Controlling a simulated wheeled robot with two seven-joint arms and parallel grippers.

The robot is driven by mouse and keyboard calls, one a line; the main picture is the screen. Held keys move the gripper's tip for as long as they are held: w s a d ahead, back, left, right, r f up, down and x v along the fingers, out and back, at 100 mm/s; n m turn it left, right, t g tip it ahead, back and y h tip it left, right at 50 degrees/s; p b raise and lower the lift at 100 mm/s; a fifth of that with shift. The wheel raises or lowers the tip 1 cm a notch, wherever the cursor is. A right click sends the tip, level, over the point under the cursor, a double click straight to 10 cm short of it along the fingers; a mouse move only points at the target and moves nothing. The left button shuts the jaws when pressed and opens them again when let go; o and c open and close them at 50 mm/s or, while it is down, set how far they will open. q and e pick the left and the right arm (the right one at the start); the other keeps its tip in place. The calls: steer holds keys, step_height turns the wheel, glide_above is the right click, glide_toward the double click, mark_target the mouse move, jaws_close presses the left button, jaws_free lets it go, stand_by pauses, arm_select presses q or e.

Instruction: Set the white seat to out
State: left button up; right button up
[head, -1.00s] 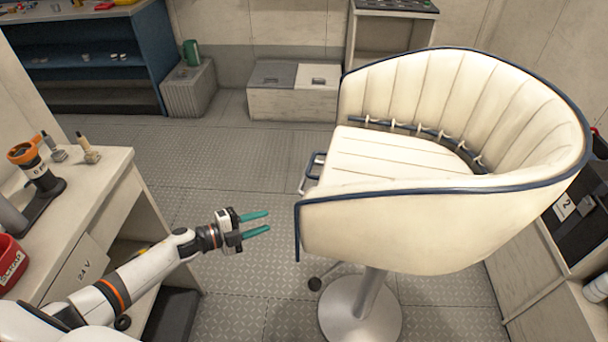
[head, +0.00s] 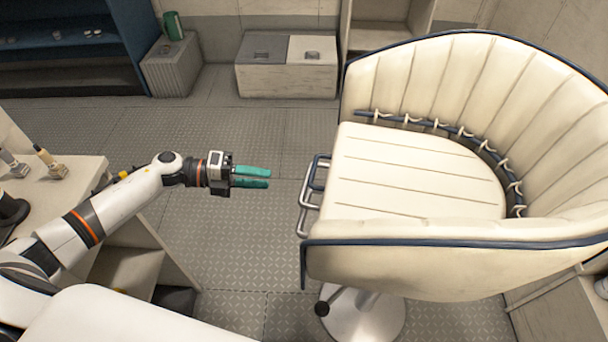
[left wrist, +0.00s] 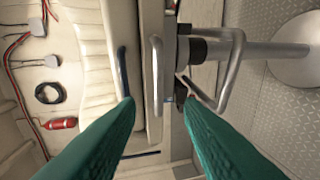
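The white seat (head: 415,180) is a cream tub chair with dark blue trim on a metal pedestal (head: 360,315), at the right of the head view. A blue bar and grey metal bars (head: 309,205) stick out at the front edge of its cushion. My left gripper (head: 269,177) is open and empty, left of these bars and apart from them, pointing at them. In the left wrist view its fingers (left wrist: 159,103) are spread, with a blue bar (left wrist: 123,70), a pale bar (left wrist: 155,75) and a grey loop (left wrist: 228,75) beyond. My right gripper is not in view.
A bench (head: 70,172) with small fittings stands at the left. A low two-lid box (head: 287,80), a ribbed bin (head: 171,68) and a blue shelf unit (head: 75,60) stand at the back. The patterned floor between bench and seat is clear.

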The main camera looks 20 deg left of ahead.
mark_target(306, 181)
arm_select(q)
steer(key=p+x, duration=0.1)
steer(key=x, duration=1)
steer(key=shift+d+r+p, duration=0.1)
steer(key=shift+d+p, duration=0.1)
steer(key=shift+p, duration=0.1)
jaws_close()
